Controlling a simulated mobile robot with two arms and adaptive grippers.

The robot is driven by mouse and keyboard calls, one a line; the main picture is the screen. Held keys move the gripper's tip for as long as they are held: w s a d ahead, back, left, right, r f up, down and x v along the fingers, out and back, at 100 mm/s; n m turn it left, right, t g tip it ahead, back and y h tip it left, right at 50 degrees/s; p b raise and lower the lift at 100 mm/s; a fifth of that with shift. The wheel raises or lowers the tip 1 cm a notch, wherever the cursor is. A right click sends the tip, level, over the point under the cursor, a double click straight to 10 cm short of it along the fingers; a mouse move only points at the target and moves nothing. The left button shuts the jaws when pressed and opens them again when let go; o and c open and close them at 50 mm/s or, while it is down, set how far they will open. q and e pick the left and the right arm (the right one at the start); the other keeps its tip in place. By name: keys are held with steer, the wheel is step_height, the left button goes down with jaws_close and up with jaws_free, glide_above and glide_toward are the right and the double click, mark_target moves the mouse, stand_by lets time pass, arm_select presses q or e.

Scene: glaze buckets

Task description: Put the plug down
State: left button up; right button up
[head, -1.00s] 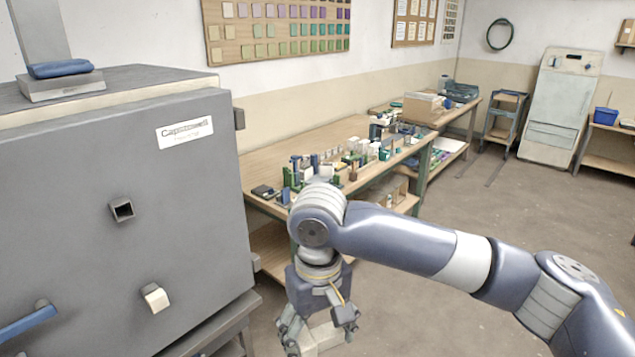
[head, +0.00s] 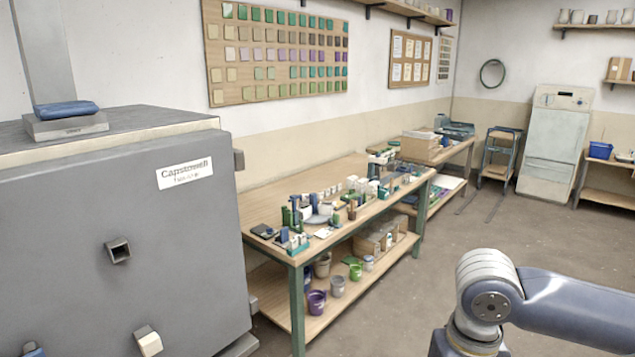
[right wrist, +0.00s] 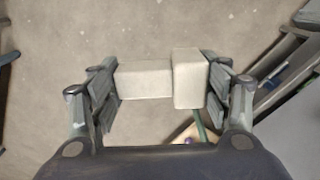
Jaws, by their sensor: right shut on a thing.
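The plug (right wrist: 145,80) is a pale cream block with a thicker end (right wrist: 189,79) at its right, seen in the right wrist view. My right gripper (right wrist: 160,82) is shut on it, with a finger pad at each end, and holds it above the bare floor. In the head view my right arm is at the lower right, and its gripper and the plug are below the picture. The kiln (head: 75,240) stands at the left, with an open square port (head: 119,250) and a second port filled by a pale plug (head: 148,342).
A long workbench (head: 262,210) carries many small jars and blocks on top. The floor (head: 440,245) right of the bench is clear.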

steer(key=s+f, duration=0.1)
steer(key=f, duration=0.1)
steer(key=s+f, duration=0.2)
steer(key=shift+s+a+f, duration=0.1)
steer(key=shift+s+f, duration=0.05)
steer(key=shift+s, duration=0.15)
